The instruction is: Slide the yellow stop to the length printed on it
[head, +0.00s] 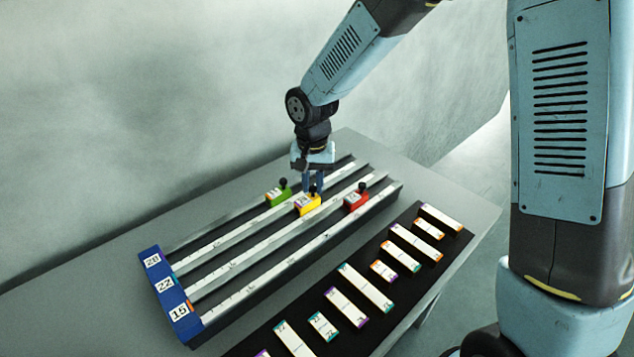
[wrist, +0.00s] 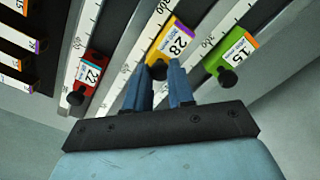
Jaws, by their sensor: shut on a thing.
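The yellow stop (head: 307,205) sits in the middle channel of the ruled rail bed, toward its far end. In the wrist view the yellow stop (wrist: 168,44) carries a white label that reads 28, and its black knob is between my fingertips. My gripper (head: 313,186) reaches down from above and is shut on this knob; in the wrist view my gripper (wrist: 160,78) shows both blue fingers beside it. A blue end block (head: 170,293) closes the near left end.
The green stop (head: 278,195), marked 15, and the red stop (head: 355,201), marked 22, sit in the channels on either side. A black tray (head: 402,293) with several labelled strips lies to the right. The channels toward the blue block look clear.

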